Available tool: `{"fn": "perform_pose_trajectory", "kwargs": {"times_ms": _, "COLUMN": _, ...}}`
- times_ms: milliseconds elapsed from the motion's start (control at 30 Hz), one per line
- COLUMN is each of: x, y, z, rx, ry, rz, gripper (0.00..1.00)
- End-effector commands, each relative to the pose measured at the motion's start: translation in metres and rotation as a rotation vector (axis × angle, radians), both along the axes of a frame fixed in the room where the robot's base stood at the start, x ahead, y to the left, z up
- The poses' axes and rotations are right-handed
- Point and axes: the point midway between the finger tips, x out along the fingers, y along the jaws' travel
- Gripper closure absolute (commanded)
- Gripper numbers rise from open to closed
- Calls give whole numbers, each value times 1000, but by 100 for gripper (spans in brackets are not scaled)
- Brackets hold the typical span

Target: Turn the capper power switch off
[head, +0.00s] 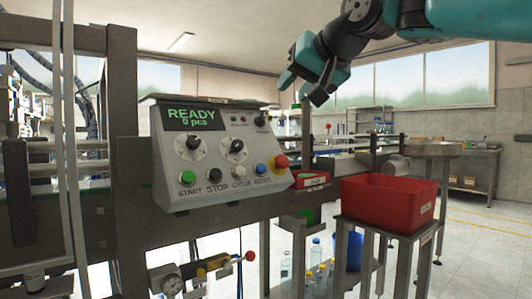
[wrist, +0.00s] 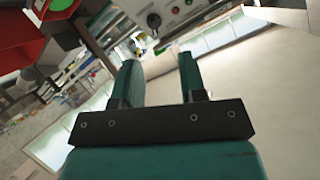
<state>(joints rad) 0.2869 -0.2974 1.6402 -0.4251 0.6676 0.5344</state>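The grey capper control panel (head: 226,158) stands left of centre in the head view, its green display (head: 191,117) reading READY, 0 pcs. Two dark rotary knobs sit below the display, a left knob (head: 193,142) and a right knob (head: 237,146). A small black control (head: 260,121) sits at the panel's upper right. The small labels are too blurred to tell which is the power switch or its setting. My gripper (head: 303,88) is above and right of the panel, apart from it. In the wrist view, its fingers (wrist: 158,62) are spread and empty, with part of the panel (wrist: 184,18) beyond.
Along the panel's lower edge are a green START button (head: 187,178), a black STOP button (head: 214,175), a blue button (head: 261,169) and a red mushroom button (head: 281,161). A red bin (head: 390,216) stands at right. A steel post (head: 124,150) rises left of the panel.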

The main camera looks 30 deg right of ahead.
Motion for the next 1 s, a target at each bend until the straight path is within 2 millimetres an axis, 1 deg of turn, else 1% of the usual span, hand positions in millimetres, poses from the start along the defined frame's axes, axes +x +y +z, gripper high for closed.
{"fn": "perform_pose_trajectory", "kwargs": {"times_ms": 33, "x": -1, "y": -9, "z": -4, "rx": 7, "ry": -36, "rz": -33, "gripper": 62}}
{"fn": "perform_pose_trajectory", "kwargs": {"times_ms": 133, "x": -4, "y": -18, "z": 9, "rx": 19, "ry": -82, "rz": -72, "gripper": 62}}
{"fn": "perform_pose_trajectory", "kwargs": {"times_ms": 267, "x": -2, "y": -22, "z": 15, "rx": 26, "ry": -101, "rz": -87, "gripper": 62}}
{"fn": "perform_pose_trajectory", "kwargs": {"times_ms": 367, "x": 8, "y": -22, "z": 12, "rx": 27, "ry": -100, "rz": -86, "gripper": 62}}
{"fn": "perform_pose_trajectory", "kwargs": {"times_ms": 467, "x": 25, "y": -21, "z": 4, "rx": 26, "ry": -97, "rz": -84, "gripper": 62}}
{"fn": "perform_pose_trajectory", "kwargs": {"times_ms": 800, "x": 99, "y": -21, "z": -23, "rx": 25, "ry": -95, "rz": -86, "gripper": 62}}
{"fn": "perform_pose_trajectory", "kwargs": {"times_ms": 1000, "x": 135, "y": -21, "z": -36, "rx": 23, "ry": -97, "rz": -87, "gripper": 62}}
